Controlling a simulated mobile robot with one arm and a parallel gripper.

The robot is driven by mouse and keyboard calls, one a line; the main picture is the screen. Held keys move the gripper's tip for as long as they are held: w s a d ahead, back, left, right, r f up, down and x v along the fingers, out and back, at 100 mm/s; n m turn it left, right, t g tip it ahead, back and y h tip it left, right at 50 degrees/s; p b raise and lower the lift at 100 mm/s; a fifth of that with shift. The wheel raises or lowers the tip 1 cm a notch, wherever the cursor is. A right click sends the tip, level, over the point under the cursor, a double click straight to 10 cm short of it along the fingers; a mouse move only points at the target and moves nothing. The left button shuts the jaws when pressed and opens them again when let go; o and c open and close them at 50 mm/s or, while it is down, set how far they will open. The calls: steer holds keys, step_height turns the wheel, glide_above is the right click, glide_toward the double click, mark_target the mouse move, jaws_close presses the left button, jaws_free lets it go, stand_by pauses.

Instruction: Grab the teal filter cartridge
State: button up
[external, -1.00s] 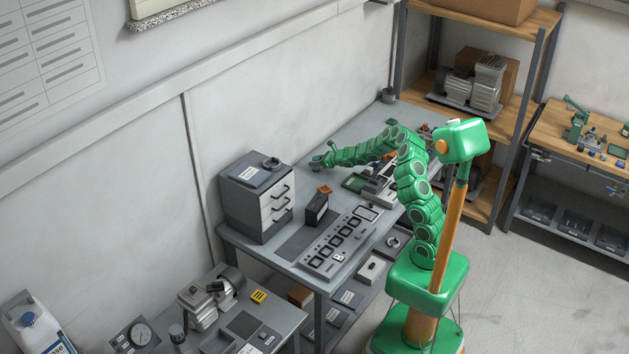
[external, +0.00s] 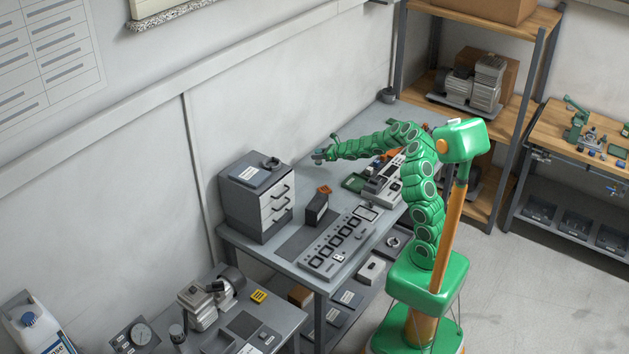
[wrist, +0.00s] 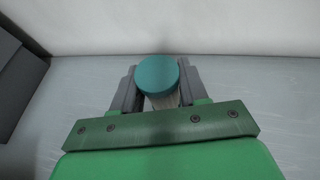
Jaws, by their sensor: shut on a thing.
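The teal filter cartridge (wrist: 157,74) has a round teal cap on a pale body, seen in the wrist view. It is upright between the two dark grey fingers of my gripper (wrist: 158,88), which is shut on it. Its lower body is partly hidden by the fingers and my green wrist plate. In the external view my gripper (external: 322,155) is over the back of the grey workbench (external: 350,136), near the wall. There the cartridge is too small to make out clearly. I cannot tell whether it clears the bench top.
A grey drawer cabinet (external: 257,200) stands to the left of my gripper. The wall is close behind; the bench around my gripper is clear.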

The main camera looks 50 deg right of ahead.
steer(key=s+a+r, duration=0.3)
steer(key=s+r, duration=0.4)
steer(key=s, duration=0.4)
steer(key=shift+s+a+r, duration=0.15)
steer(key=shift+a+r, duration=0.05)
steer(key=shift+r, duration=0.05)
stand_by(0.3)
steer(key=shift+a, duration=0.1)
